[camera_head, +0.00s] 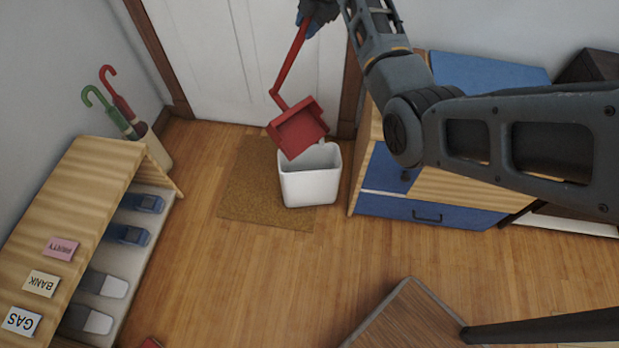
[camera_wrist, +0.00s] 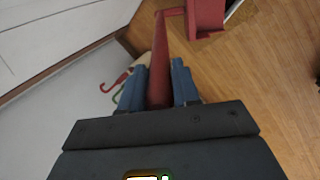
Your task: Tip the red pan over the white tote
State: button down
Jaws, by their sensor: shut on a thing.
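My gripper (camera_head: 308,24) is at the top of the head view, shut on the end of the red pan's long handle. The red pan (camera_head: 297,128) hangs below it, its scoop tilted, over the back left part of the white tote (camera_head: 310,188). The scoop hides part of the tote's opening; I cannot tell if they touch. In the wrist view the blue fingers (camera_wrist: 159,88) flank the pan's red handle (camera_wrist: 160,55), and the scoop is cut off at the top. Any contents of the pan are not clear.
The tote stands on a brown mat (camera_head: 248,190) before a white door (camera_head: 250,60). A blue-fronted cabinet (camera_head: 430,215) is close on its right. A shoe shelf (camera_head: 85,200) and an umbrella holder (camera_head: 152,148) are at left. A wooden table corner (camera_head: 405,320) is at the bottom.

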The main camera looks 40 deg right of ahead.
jog(key=w+g+b, duration=0.2)
jog(key=w+b, duration=0.6)
jog(key=w, duration=0.1)
jog(key=shift+r, duration=0.45)
jog(key=shift+w+a, duration=0.1)
